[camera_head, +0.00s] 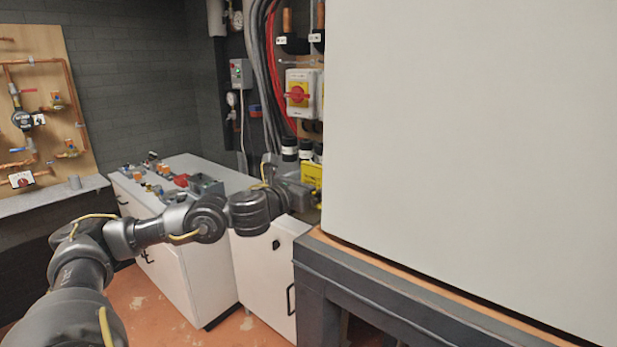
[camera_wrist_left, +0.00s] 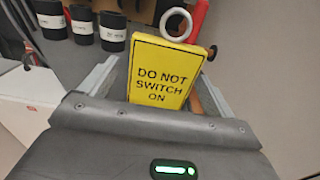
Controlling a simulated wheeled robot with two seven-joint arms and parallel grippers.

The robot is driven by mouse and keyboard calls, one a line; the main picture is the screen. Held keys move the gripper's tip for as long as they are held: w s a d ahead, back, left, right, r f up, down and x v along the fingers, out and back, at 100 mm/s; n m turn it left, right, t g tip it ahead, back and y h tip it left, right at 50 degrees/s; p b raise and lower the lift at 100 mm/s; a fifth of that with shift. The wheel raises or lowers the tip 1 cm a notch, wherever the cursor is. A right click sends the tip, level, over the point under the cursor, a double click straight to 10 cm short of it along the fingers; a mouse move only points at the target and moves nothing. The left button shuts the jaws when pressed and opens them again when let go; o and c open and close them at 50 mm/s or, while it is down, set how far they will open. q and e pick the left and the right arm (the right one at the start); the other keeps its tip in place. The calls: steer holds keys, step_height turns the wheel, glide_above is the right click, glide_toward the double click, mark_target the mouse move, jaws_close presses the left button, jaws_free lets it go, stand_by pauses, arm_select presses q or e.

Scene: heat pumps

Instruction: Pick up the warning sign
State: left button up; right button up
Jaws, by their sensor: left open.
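The warning sign (camera_wrist_left: 165,75) is a yellow plate reading "DO NOT SWITCH ON", with a pale ring at its top. It also shows in the head view as a yellow patch (camera_head: 311,173), partly covered by my gripper and the large pale panel. My left gripper (camera_wrist_left: 158,84) is open, with one finger on each side of the sign in the left wrist view. I cannot tell whether either finger touches it. The left gripper (camera_head: 302,192) reaches the sign from the left in the head view. My right gripper is not in view.
A large pale panel (camera_head: 470,150) on a dark frame (camera_head: 400,303) blocks the right side. Black cylinders with white labels (camera_wrist_left: 82,25) stand beside the sign. A white cabinet (camera_head: 205,270) with small parts on top is behind my left arm. A red-and-yellow switch (camera_head: 298,94) is above.

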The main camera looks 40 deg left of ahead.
arm_select(q)
steer(key=shift+w, duration=0.9)
steer(key=c, duration=1.1)
steer(key=shift+o, duration=0.2)
step_height(320, 180, up, 18)
steer(key=p, duration=0.3)
